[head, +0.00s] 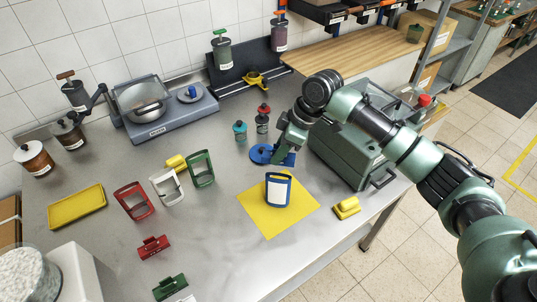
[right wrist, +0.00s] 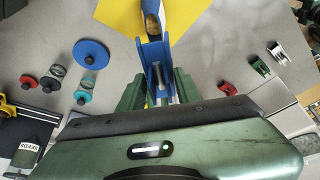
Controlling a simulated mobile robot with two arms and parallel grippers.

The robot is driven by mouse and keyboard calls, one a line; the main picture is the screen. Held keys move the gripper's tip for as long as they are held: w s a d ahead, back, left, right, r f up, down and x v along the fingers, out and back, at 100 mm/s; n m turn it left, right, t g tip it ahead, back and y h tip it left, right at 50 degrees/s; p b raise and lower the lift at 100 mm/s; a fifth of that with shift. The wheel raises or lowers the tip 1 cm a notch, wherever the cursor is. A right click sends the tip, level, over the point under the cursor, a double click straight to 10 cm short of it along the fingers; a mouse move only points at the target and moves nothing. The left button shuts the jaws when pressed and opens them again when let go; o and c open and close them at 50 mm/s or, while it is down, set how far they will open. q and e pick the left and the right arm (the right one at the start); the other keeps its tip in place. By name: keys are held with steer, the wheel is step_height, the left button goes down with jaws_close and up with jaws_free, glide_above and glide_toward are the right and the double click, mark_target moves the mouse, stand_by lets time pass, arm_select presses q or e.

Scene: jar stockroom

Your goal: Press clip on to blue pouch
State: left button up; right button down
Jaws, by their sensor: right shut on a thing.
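The blue pouch (head: 278,190), with a blue frame and pale label, stands upright on the yellow mat (head: 262,222) in the head view. Its top shows end-on in the right wrist view (right wrist: 152,20). My right gripper (right wrist: 157,88) is shut on the blue clip (right wrist: 153,52). In the head view the clip (head: 289,160) shows just behind the pouch, partly hidden by the gripper. In the wrist view the clip lines up with the pouch's top edge; I cannot tell whether they touch. My left gripper is not in view.
A blue disc lid (head: 261,153) lies beside the gripper, with small jars (head: 262,119) behind. Red (head: 134,201), white (head: 167,187) and green (head: 201,169) pouches stand left. Red (head: 153,246), green (head: 170,287) and yellow (head: 346,207) clips lie apart. A green machine (head: 345,150) stands right.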

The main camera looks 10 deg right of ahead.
mark_target(275, 175)
steer(key=shift+d+f, duration=0.1)
steer(key=shift+d, duration=0.1)
steer(key=shift+a+f+b, duration=0.15)
steer(key=shift+f+b, duration=0.45)
steer(key=shift+b, duration=0.15)
step_height(275, 175, down, 3)
steer(key=b, duration=0.3)
steer(key=shift+r, duration=0.1)
steer(key=shift+f+b, duration=0.25)
steer(key=shift+b, duration=0.1)
steer(key=shift+f, duration=0.95)
steer(key=shift+p, duration=0.8)
steer(key=shift+f, duration=0.95)
stand_by(0.8)
